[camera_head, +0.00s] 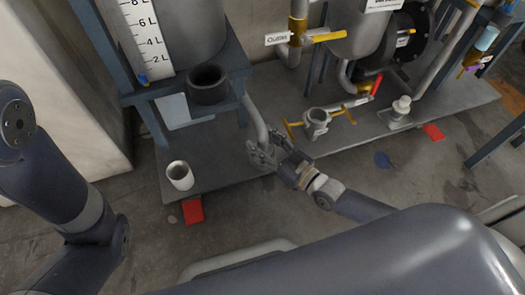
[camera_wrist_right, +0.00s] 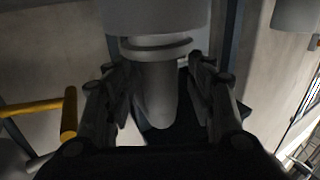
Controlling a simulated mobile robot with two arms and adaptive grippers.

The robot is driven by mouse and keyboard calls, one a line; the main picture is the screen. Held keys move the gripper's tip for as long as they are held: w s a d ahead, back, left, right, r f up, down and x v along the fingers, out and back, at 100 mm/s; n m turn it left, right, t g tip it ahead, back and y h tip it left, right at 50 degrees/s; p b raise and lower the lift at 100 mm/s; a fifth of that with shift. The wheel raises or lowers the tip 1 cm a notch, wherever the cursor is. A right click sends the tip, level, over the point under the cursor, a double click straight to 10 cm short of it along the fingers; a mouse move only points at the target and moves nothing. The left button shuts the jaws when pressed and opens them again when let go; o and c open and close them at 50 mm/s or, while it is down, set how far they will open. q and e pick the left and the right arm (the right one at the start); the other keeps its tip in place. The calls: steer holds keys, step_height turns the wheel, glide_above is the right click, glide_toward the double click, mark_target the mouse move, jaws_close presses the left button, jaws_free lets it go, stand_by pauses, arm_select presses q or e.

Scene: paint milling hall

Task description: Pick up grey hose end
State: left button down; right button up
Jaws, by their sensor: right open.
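A grey hose end (camera_head: 257,118) hangs down beside the blue tank stand in the head view. Its lower tip is partly hidden by my right gripper (camera_head: 264,152), which reaches in from the lower right. In the right wrist view, a grey tapered tube, apparently the hose end (camera_wrist_right: 157,92), hangs between the two fingers of my right gripper (camera_wrist_right: 160,108). The fingers stand apart on either side of it, with a gap visible at least on the right. My left gripper is out of view; only my left arm shows.
A white cup (camera_head: 180,175) stands on the grey base plate (camera_head: 222,171). A grey clamp fitting with yellow handles (camera_head: 316,122) and a white fitting (camera_head: 401,106) are to the right.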

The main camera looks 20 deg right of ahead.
steer(key=shift+w, duration=0.15)
jaws_close()
steer(key=shift+r, duration=0.2)
steer(key=shift+r, duration=0.1)
